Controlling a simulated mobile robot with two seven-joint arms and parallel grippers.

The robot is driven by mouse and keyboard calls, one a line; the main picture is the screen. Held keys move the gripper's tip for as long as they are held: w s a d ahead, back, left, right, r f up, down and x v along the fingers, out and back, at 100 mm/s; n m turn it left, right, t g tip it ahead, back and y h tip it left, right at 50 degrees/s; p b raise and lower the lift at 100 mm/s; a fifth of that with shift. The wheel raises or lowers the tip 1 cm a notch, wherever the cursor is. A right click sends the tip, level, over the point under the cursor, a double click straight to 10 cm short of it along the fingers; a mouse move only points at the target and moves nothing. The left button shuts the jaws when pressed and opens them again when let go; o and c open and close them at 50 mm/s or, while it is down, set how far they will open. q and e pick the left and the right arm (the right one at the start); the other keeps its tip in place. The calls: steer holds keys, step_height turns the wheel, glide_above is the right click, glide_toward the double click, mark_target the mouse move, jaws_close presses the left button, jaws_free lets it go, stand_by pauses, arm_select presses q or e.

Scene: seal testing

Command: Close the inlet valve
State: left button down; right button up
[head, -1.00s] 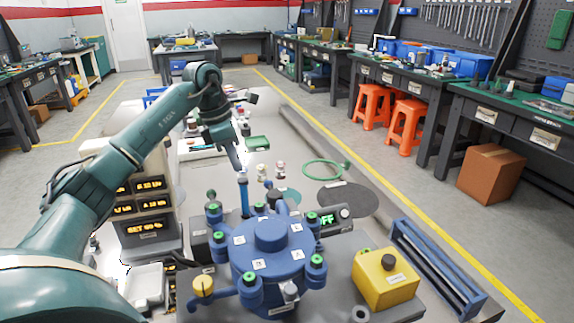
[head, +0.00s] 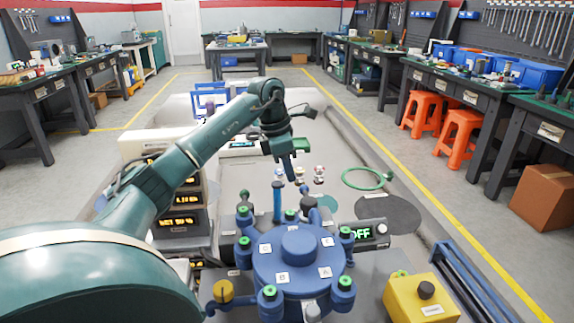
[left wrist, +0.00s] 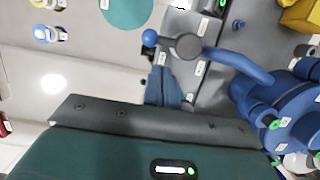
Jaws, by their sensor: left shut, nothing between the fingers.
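The blue vessel (head: 299,268) with several green-topped clamps stands in the front middle of the head view. Behind it is a fitting with a grey round body (left wrist: 187,46) and a blue ball end (left wrist: 150,37), joined to the vessel by a blue pipe (left wrist: 240,66). I take this fitting as the inlet valve; its label is too small to read. My left gripper (head: 292,180) is shut and empty, pointing down just behind the vessel. In the left wrist view its fingers (left wrist: 165,88) are beside the fitting; I cannot tell whether they touch.
A yellow box (head: 420,300) and a blue rack (head: 470,285) are at right. Small bottles (head: 319,174) and a green ring (head: 363,179) lie behind. A display unit (head: 180,220) is at left.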

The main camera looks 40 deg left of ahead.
mark_target(307, 200)
arm_select(q)
steer(key=x, duration=0.5)
steer(key=shift+f, duration=0.3)
steer(key=shift+w, duration=0.15)
